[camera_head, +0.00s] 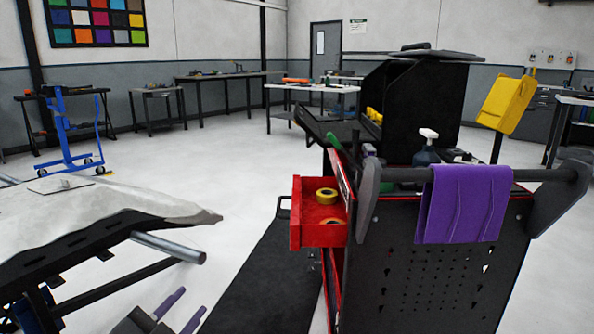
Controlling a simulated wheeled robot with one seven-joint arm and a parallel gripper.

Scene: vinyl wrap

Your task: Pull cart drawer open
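The cart (422,278) is black with red edges and stands at the right, its perforated end panel facing me. A red drawer (318,237) sticks out from its left side, with yellow tape rolls (327,196) inside. A dark handle (283,207) is on the drawer's left front. A second red part below it is mostly hidden by the cart's end. My gripper (193,299) is at the bottom left, below and left of the drawer. Its two purple fingers are apart with nothing visible between them. It is not touching the drawer.
A purple cloth (464,203) hangs over the cart's push bar (400,174). A pale panel on a black stand (110,225) is at the left, with a grey tube (168,247) jutting toward the drawer. A dark mat (255,285) covers the floor between stand and cart.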

